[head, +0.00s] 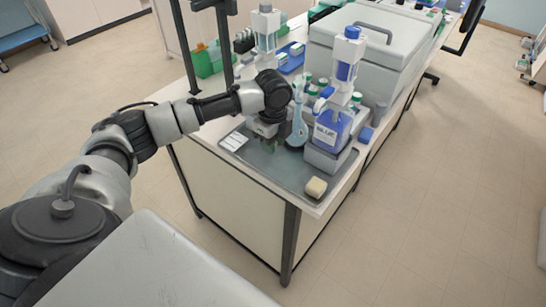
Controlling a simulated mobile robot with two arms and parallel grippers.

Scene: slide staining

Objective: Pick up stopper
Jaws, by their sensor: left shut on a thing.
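My left gripper (266,130) is low over the near part of the grey bench tray (283,170), pointing down. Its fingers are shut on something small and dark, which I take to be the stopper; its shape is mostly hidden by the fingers. A light-blue flask-like vessel with a narrow neck (297,132) stands just right of the gripper. I cannot tell whether they touch. My right gripper is not in view.
A blue-labelled dispenser bottle (332,125) stands in a grey holder (328,158) to the right. A cream block (316,187) lies near the tray's front corner. A white card (233,141) lies left. A large grey box (365,50) stands behind.

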